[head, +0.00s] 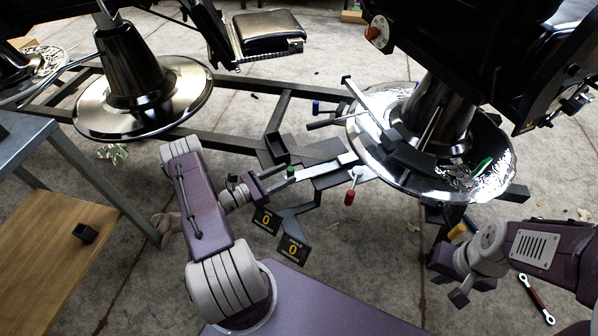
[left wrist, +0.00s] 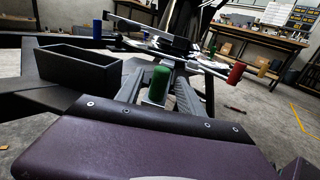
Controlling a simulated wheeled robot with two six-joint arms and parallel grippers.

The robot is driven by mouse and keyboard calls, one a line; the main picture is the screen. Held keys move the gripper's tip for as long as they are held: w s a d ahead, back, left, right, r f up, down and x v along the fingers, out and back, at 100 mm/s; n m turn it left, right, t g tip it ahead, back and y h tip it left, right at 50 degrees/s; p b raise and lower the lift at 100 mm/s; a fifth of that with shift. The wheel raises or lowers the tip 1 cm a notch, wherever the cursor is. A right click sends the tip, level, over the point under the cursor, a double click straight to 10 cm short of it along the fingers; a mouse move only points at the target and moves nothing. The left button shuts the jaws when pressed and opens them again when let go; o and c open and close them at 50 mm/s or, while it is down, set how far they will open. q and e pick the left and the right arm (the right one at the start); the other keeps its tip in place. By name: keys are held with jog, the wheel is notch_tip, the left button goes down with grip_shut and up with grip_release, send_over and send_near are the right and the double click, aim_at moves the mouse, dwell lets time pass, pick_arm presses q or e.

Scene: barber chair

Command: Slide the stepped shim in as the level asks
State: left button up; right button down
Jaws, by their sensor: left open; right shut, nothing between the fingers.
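The shim appears to be the pale metal strip (head: 335,164) with a green knob (head: 291,172), lying in a dark slide below the right chair's base. The green knob stands upright in the left wrist view (left wrist: 160,84), just beyond my gripper's dark front edge. Its steps cannot be made out. My left gripper (head: 264,186) is open at the strip's near left end, with no clear grip on it. My right gripper (head: 440,260) is shut and empty, right of the slide. A long bar (head: 362,103), possibly the level, tilts across the chair base; its reading is unclear.
A red handle (head: 349,198) hangs beside the slide; a blue one (head: 316,107) lies behind. Two signs reading 0 (head: 292,249) stand in front. An open dark box (left wrist: 75,70) sits left of the knob. Chair bases (head: 185,100) and a table (head: 25,140) flank the area.

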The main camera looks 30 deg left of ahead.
aim_at(299, 175)
pick_arm(q)
jog(key=b+x, duration=0.1)
jog(key=x, duration=0.4)
jog(key=shift+f+b, duration=0.2)
jog(key=shift+b, duration=0.15)
jog(key=shift+w+d+r, duration=0.15)
jog(key=shift+w+d, duration=0.1)
jog(key=shift+w, duration=0.1)
grip_shut()
dwell(0.6)
